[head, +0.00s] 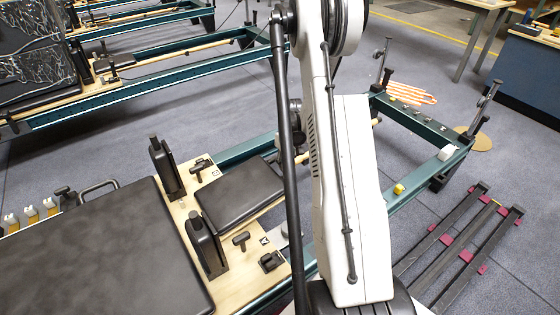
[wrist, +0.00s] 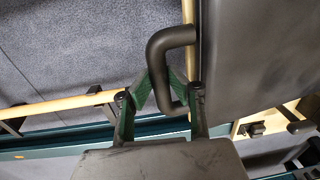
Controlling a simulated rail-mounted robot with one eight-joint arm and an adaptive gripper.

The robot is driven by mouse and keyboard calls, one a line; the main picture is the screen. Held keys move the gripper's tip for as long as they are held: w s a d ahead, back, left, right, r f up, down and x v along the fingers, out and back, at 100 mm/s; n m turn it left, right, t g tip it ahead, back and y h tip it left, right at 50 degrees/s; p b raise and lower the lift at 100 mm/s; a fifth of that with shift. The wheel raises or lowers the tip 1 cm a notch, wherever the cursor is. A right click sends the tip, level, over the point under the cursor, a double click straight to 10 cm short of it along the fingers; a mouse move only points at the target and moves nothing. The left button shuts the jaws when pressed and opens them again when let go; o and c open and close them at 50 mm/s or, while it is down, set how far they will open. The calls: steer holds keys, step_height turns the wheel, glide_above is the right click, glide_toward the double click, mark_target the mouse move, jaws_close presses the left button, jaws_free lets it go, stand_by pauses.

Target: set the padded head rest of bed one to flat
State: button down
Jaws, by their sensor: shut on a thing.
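The padded head rest (head: 240,190) is a small black pad on a pale wooden board in the head view. It lies right of two upright black shoulder rests (head: 205,243). Whether it is slightly tilted or level is hard to tell. My gripper is hidden behind my white arm in the head view. In the wrist view my gripper (wrist: 170,90) has its green-sided fingers closed around a bent black handle (wrist: 160,50). The handle runs beside a dark pad (wrist: 265,60) with a pale wooden edge; I cannot tell which pad this is.
A large black carriage pad (head: 95,255) fills the lower left. The teal frame (head: 425,125) runs to the upper right. A second reformer (head: 150,80) stands behind. Dark rails with magenta blocks (head: 460,240) lie on the floor at right. Open grey floor lies between the reformers.

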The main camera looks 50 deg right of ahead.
steer(key=f, duration=0.3)
steer(key=d+f+b, duration=0.1)
steer(key=f, duration=0.1)
steer(key=shift+s+f, duration=0.1)
steer(key=shift+f, duration=0.25)
steer(key=c, duration=1.7)
jaws_free()
steer(key=shift+f, duration=0.1)
steer(key=shift+o, duration=0.4)
step_height(320, 180, up, 12)
steer(key=shift+d, duration=0.4)
